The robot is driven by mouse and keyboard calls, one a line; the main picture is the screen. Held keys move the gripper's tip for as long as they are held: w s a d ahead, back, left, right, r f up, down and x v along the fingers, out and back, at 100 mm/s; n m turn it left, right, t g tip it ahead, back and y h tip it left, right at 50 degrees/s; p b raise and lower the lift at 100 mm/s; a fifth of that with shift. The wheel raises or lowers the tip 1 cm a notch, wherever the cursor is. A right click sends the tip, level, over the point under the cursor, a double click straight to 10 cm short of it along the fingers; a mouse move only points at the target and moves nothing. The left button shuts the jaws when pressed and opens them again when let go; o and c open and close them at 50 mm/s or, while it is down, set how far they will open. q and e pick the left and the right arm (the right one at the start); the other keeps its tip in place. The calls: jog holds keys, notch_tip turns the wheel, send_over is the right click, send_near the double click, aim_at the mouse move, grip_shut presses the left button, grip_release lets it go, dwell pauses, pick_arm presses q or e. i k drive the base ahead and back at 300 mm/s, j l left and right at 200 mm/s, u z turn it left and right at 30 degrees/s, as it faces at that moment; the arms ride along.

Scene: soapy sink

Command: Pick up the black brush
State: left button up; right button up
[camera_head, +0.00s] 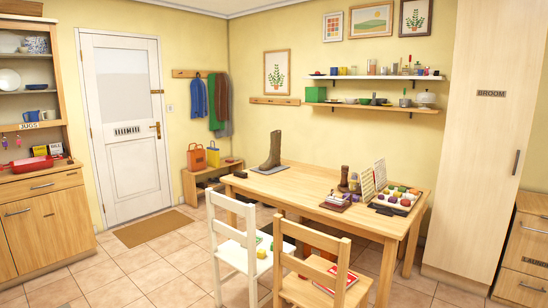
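No thing in view is clear enough for me to name it as the black brush. A small dark object (240,174) lies at the left end of the wooden table (296,190), too small to identify. Another flat dark item (381,210) lies near the table's right front edge; I cannot tell what it is. A tall brown boot (271,152) stands upright at the back left of the table. A smaller dark brown boot shape (344,178) stands farther right. Neither of my grippers is in view.
A white chair (238,244) and a wooden chair (311,264) stand at the table's front. A tray of colored items (396,198) is on the table's right. A hutch (40,215) stands left, a tall cabinet (481,140) right. The tiled floor at left front is clear.

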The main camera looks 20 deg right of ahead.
aim_at(236, 173)
jog(key=i+z, duration=0.1)
jog(key=z, duration=0.4)
jog(key=i+u, duration=0.3)
jog(key=i, duration=0.3)
jog(key=i+u, duration=0.35)
jog(key=i, duration=0.2)
jog(key=i+l+u, duration=0.3)
jog(key=i, duration=0.3)
jog(key=i+u, duration=0.45)
jog(key=i, duration=1.3)
jog(key=i+z, duration=0.3)
jog(key=i, duration=0.3)
jog(key=i+z, duration=0.3)
jog(key=i, duration=0.3)
jog(key=i+j+z, duration=0.3)
jog(key=i, duration=0.25)
jog(key=i+l+z, duration=0.2)
jog(key=i+z, duration=0.15)
jog(key=i, duration=0.4)
jog(key=i+z, duration=0.35)
jog(key=i, duration=0.4)
jog(key=i+j+z, duration=0.2)
jog(key=i+z, duration=0.2)
jog(key=i, duration=0.35)
jog(key=i+l+z, duration=0.1)
jog(key=i+z, duration=0.4)
jog(key=i, duration=0.85)
